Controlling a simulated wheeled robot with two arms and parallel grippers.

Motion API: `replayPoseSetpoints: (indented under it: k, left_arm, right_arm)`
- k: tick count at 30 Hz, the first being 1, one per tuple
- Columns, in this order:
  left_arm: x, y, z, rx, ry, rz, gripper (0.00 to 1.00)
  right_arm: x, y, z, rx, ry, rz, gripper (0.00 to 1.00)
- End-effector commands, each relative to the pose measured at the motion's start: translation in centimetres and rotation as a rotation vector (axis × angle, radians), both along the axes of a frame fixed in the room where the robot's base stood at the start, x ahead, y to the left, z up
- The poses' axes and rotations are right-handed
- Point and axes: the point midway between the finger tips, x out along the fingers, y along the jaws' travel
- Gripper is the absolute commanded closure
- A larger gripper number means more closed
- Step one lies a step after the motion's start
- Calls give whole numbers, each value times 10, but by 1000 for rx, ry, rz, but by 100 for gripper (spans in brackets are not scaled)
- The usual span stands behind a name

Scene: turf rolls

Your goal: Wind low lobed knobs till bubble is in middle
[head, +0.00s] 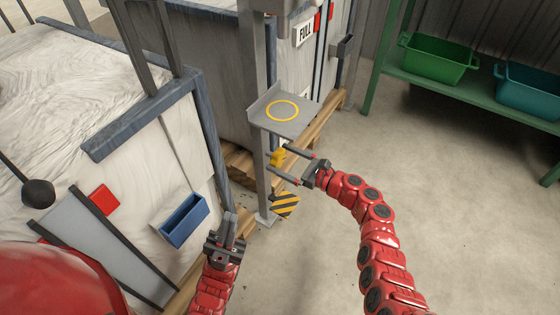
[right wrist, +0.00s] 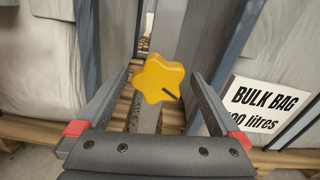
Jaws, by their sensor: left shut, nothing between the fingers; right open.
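A yellow lobed knob (head: 279,157) sits on the grey post just below a small grey shelf (head: 268,121) with a yellow ring on it. My right gripper (head: 276,159) is open, with its fingers pointing at the knob from either side. In the right wrist view the knob (right wrist: 158,80) shows several rounded lobes and a dark line on its face. It lies between the two spread fingers, which look clear of it. My left gripper (head: 231,228) is shut and empty, low and left of the post. I see no bubble in either view.
White bulk bags (head: 70,75) on pallets fill the left. A blue bin (head: 185,221) and a red square (head: 104,199) are on the near one. A striped plate (head: 285,204) is low on the post. Green (head: 437,60) and teal bins stand on a green rack. The floor at right is clear.

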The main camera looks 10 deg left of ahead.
Motion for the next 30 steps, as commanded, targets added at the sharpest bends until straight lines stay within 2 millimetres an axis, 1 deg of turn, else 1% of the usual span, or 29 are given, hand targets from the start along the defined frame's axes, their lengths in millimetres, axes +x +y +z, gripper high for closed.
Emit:
replayPoseSetpoints:
  k: [1,4,12,14,15,20,24,26,30]
  left_arm:
    - [0,-1,-3,4,0,-2,100]
    - [1,-1,-3,8,1,-3,100]
    - [1,-2,-3,9,2,-5,100]
    - [1,-2,-3,9,2,-5,100]
    - [1,-2,-3,9,1,-4,100]
    - [1,-2,-3,9,1,-4,100]
    - [1,-2,-3,9,1,-4,100]
    - [1,-2,-3,9,1,-4,100]
    - [1,-2,-4,10,2,-5,100]
  right_arm:
    - [1,5,-1,1,0,2,0]
    - [2,10,0,1,0,3,0]
    - [3,11,0,0,0,2,0]
    - [3,11,0,-1,-1,2,9]
    - [3,11,0,0,0,2,16]
    - [3,11,0,0,0,2,45]
    - [3,11,0,0,0,2,70]
    - [3,11,0,0,0,2,80]
    - [2,11,0,2,4,3,80]
